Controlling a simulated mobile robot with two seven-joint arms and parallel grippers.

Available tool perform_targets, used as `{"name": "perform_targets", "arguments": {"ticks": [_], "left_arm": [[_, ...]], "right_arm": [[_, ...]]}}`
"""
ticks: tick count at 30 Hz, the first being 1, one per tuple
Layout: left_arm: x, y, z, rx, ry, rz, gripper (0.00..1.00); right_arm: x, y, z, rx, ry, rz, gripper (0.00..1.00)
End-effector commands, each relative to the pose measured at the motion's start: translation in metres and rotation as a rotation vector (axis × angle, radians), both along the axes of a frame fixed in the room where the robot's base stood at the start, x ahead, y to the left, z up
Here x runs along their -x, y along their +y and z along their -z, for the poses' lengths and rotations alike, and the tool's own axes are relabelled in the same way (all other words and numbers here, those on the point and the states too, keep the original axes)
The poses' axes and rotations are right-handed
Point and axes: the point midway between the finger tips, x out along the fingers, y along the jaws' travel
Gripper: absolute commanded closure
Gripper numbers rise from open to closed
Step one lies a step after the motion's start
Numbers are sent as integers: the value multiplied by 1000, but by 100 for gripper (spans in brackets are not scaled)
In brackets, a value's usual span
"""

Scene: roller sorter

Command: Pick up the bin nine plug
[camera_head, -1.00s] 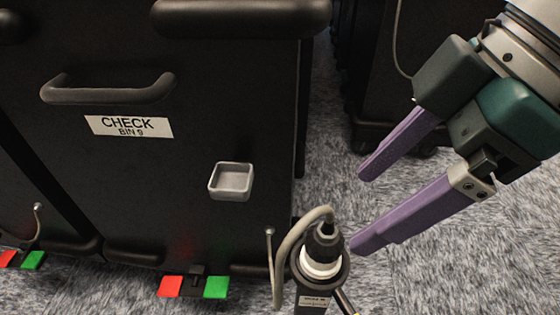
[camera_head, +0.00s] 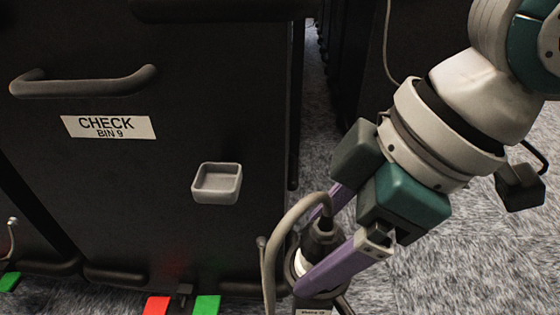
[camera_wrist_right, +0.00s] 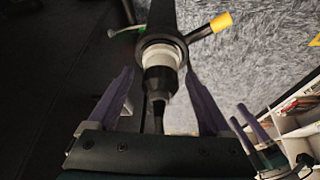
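The bin nine plug (camera_head: 318,238) is a black plug with a white collar and a grey cable, seated upright in a round holder in front of the bin labelled "CHECK BIN 9" (camera_head: 200,100). My right gripper (camera_head: 298,250) is open, with one purple finger on each side of the plug. In the right wrist view the plug (camera_wrist_right: 160,78) stands between the two spread fingers (camera_wrist_right: 163,85), with a visible gap on both sides. The far finger is partly hidden behind the plug in the head view.
The bin's front carries a handle (camera_head: 85,82) and a small grey tray (camera_head: 217,182). Red (camera_head: 157,305) and green (camera_head: 207,305) pedals sit at its foot. A yellow-tipped lever (camera_wrist_right: 221,22) sticks out beside the holder. Carpet to the right is open.

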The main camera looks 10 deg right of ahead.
Motion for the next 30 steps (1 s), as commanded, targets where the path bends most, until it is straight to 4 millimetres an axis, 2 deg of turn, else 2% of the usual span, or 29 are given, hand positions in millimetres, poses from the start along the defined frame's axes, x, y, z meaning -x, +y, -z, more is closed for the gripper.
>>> {"name": "perform_targets", "arguments": {"ticks": [2, 21, 30], "left_arm": [[0, 0, 0, 0, 0, 0, 8], [0, 0, 0, 0, 1, 0, 8], [0, 0, 0, 0, 1, 0, 8]], "right_arm": [[0, 0, 0, 0, 0, 0, 27], [0, 0, 0, 0, 0, 0, 99], [0, 0, -1, -1, 0, 0, 100]]}}
